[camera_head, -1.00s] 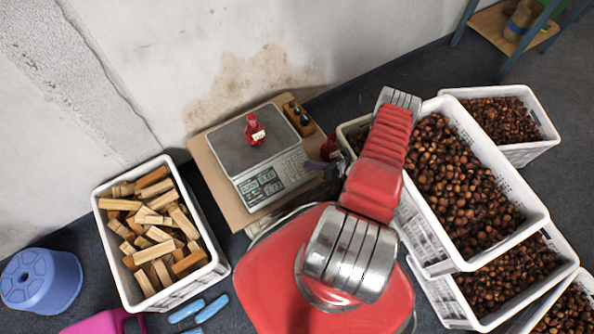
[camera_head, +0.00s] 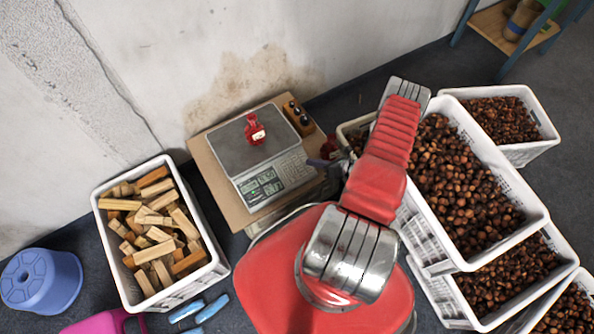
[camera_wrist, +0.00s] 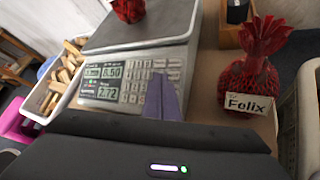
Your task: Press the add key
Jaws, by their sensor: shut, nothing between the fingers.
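A weighing scale (camera_head: 231,150) with a grey platform stands on a brown board. Its front panel has a lit display (camera_head: 262,188) on the left and a keypad (camera_head: 294,167) on the right; the wrist view also shows the display (camera_wrist: 101,83) and keypad (camera_wrist: 137,88). I cannot read the key labels, so the add key cannot be singled out. A red net bag (camera_head: 254,130) with a tag sits on the platform. My gripper (camera_wrist: 162,99) is shut and empty, its purple fingers over the keypad's right part in the wrist view. Contact cannot be told.
A red bag tagged "Felix" (camera_wrist: 240,88) stands right of the scale. A wooden holder (camera_head: 299,118) with dark pieces is behind it. A crate of wood blocks (camera_head: 126,276) is at left; crates of chestnuts (camera_head: 432,262) are at right. The wall is close behind.

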